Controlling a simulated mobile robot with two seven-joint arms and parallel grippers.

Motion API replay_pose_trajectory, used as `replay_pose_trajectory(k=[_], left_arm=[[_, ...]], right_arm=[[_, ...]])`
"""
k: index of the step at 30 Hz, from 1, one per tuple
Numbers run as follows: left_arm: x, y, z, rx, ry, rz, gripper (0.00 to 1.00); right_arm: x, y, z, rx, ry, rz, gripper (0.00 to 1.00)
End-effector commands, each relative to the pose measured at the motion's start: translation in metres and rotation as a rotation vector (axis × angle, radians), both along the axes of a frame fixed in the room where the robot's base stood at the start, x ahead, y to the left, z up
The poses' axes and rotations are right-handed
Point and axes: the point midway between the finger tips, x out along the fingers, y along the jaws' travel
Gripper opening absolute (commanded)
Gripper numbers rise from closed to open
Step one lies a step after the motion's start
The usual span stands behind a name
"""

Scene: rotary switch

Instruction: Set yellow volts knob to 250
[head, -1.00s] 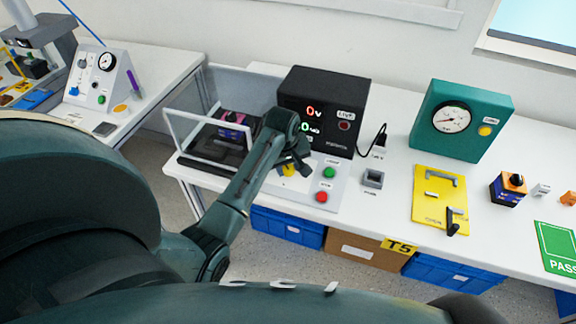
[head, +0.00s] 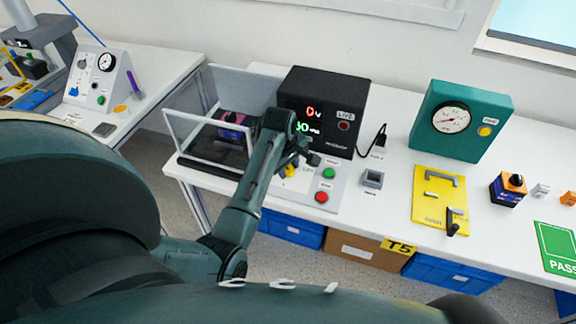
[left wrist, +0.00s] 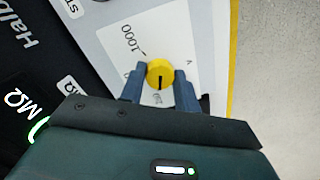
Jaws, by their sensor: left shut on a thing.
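The yellow volts knob (head: 290,171) sits on the pale panel in front of the black tester, partly hidden by my left gripper (head: 294,164) in the head view. In the left wrist view the yellow knob (left wrist: 160,70) is between the two blue fingers of my left gripper (left wrist: 160,82), which is shut on it. A dark pointer line on the knob points toward the bottom of that picture. A "1000" mark shows above and left of the knob; the other scale marks are hidden or too small to read. My right gripper is not in view.
The black tester (head: 355,100) shows a red 0 V and a green reading. A green button (head: 327,173) and a red button (head: 321,197) sit right of the knob. A clear-walled guard box (head: 176,132) stands left. A yellow plate (head: 427,184) lies farther right.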

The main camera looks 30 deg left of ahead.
Motion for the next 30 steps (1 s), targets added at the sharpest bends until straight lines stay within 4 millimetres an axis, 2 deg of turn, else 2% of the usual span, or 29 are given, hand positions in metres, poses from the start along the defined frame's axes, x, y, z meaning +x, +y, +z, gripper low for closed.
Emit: replay_pose_trajectory(k=[5, 6, 13, 23, 26, 30], left_arm=[[-0.001, 0.0, 0.0, 0.0, 0.002, 0.003, 0.09], [-0.001, 0.001, 0.0, 0.0, 0.002, 0.003, 0.34], [0.0, 0.0, 0.0, 0.0, 0.001, 0.001, 0.53], [0.0, 0.0, 0.005, 0.001, -0.003, 0.0, 0.53], [-0.003, 0.0, 0.017, 0.001, -0.006, 0.001, 0.53], [-0.01, -0.001, 0.046, 0.0, -0.008, 0.002, 0.53]], right_arm=[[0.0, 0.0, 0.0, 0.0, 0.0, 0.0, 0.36], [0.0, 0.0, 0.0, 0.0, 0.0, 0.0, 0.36], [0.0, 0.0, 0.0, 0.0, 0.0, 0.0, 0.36], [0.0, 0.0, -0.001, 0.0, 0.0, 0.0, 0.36], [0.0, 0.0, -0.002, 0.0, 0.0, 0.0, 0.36], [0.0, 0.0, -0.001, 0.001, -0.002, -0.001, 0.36]])
